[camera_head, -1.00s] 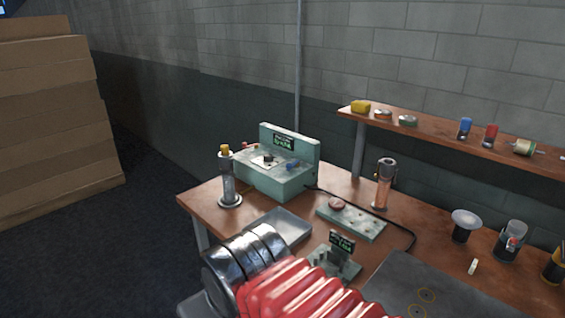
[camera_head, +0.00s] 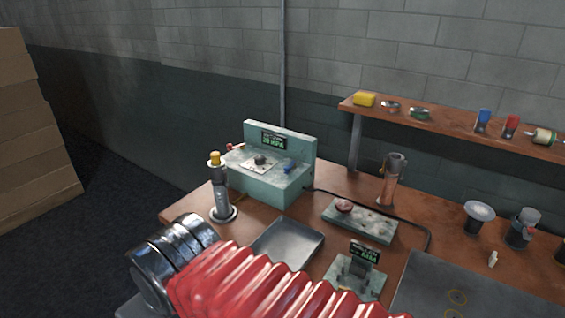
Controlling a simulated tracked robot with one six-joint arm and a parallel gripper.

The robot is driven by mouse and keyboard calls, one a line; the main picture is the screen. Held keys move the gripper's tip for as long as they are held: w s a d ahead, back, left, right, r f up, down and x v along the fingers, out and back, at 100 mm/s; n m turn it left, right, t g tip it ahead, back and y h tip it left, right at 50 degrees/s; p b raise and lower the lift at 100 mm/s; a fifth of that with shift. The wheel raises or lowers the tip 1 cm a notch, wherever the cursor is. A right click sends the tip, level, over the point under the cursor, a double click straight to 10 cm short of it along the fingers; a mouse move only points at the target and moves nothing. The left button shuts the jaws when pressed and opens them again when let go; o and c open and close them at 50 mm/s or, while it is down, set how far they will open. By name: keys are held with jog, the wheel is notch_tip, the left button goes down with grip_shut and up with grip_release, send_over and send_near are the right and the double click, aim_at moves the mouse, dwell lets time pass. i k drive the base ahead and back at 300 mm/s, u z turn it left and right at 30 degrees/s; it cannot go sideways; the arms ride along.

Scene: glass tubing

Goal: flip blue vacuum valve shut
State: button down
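A pale green vacuum unit (camera_head: 262,190) stands at the back left of the wooden table, with a small lit screen (camera_head: 280,142) on its upright back panel. I cannot tell from this distance whether the blue valve is open or shut. My arm's red bellows and dark metal joint cross the lower left, but my gripper is not in view.
A yellow-topped cylinder (camera_head: 218,190) stands close in front of the unit's left end. A metal tray (camera_head: 287,245) lies in front. A green plate (camera_head: 360,220), an orange-brown cylinder (camera_head: 391,182) and a black cable are to the right. A shelf (camera_head: 440,126) holds small items.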

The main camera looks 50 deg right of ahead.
aim_at(292, 164)
jog(key=z, duration=0.55)
jog(key=i, duration=0.85)
jog(key=z, duration=0.65)
